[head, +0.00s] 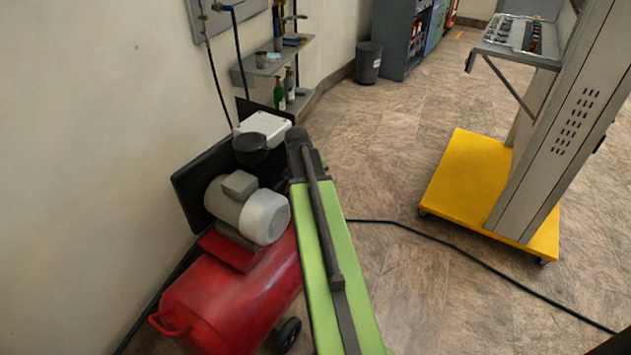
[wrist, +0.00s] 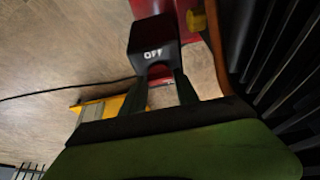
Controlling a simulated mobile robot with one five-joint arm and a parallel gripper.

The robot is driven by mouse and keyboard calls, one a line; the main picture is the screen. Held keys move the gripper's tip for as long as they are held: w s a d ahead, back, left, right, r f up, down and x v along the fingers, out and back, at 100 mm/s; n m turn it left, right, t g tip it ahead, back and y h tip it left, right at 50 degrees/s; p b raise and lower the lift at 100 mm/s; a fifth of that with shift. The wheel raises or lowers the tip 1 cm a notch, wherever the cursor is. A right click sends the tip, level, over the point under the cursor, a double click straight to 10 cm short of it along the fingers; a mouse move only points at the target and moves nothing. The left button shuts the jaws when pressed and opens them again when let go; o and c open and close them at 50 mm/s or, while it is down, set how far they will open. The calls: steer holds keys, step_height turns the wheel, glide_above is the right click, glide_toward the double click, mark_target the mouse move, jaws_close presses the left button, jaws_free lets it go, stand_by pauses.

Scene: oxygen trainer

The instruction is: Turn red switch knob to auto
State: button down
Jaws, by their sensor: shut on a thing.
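In the wrist view a black switch piece (wrist: 153,42) with white "OFF" lettering stands out in front of red metal (wrist: 187,25). In the head view the red-tanked compressor (head: 225,305) stands by the wall with a grey motor on top. My green arm reaches past its right side. My gripper and the switch are hidden there.
In the wrist view a brass fitting (wrist: 197,20), a copper-coloured pipe (wrist: 216,50) and black fins (wrist: 275,55) lie close on the right. In the head view a black cable (head: 455,250) crosses the floor to the right.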

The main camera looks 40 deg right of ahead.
steer(key=c, duration=0.9)
jaws_free()
steer(key=shift+r, duration=0.15)
steer(key=p+v, duration=1.1)
steer(key=v, duration=0.1)
steer(key=shift+s, duration=0.1)
